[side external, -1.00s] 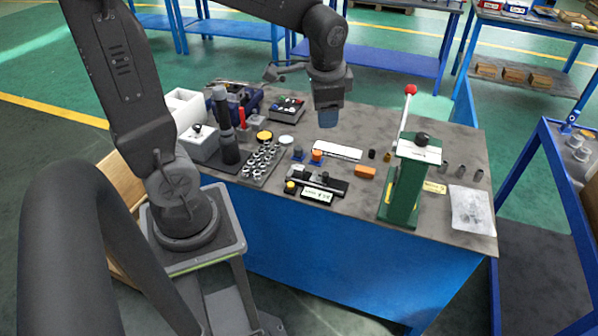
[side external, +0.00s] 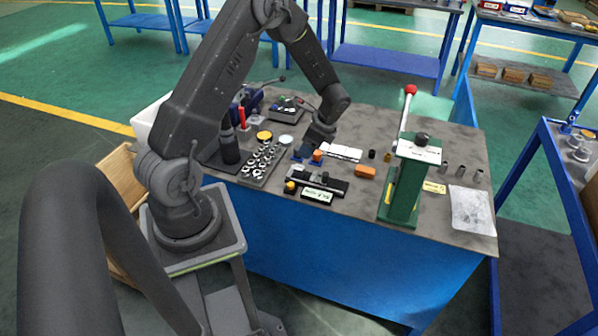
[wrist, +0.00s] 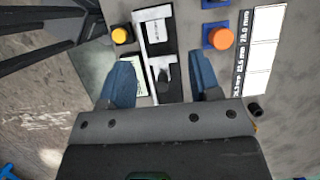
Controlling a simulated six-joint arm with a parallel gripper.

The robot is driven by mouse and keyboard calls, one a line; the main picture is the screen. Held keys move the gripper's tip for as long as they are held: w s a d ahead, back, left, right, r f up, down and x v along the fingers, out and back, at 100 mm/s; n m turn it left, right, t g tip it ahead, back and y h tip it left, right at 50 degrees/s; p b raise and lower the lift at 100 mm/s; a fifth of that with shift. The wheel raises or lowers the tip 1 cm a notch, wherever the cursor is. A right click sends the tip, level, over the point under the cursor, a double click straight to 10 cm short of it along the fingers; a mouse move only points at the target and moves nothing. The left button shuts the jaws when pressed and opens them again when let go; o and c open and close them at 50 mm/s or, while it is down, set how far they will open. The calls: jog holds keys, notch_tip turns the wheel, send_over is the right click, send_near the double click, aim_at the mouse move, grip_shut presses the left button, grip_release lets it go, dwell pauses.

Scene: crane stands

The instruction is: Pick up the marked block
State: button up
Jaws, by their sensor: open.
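A small orange block (side external: 365,172) lies on the bench left of the green press; no mark on it can be made out. I cannot tell for sure which piece is the marked block. My gripper (wrist: 162,84) is open and points down over the bench. In the wrist view its blue fingers stand apart on either side of a dark fixture (wrist: 165,52) with a grey metal bar; I cannot tell its height above. In the side view my gripper (side external: 312,148) is near an orange knob on a blue base (side external: 317,157). The orange block is not visible in the wrist view.
The green press (side external: 403,185) with a red-tipped lever stands right. A tray of metal parts (side external: 262,162) is left. A yellow knob (wrist: 119,35) and a white labelled strip (wrist: 263,50) flank the fixture. Free bench lies behind the strip.

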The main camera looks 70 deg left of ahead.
aim_at(299, 167)
jog(key=x, duration=0.3)
jog(key=shift+s+f, duration=0.15)
jog(key=shift+f, duration=0.15)
jog(key=shift+d+x, duration=0.2)
jog(key=shift+x, duration=1.15)
jog(key=shift+d+x, duration=0.2)
jog(key=shift+x, duration=1.2)
jog(key=shift+f, duration=0.15)
grip_shut()
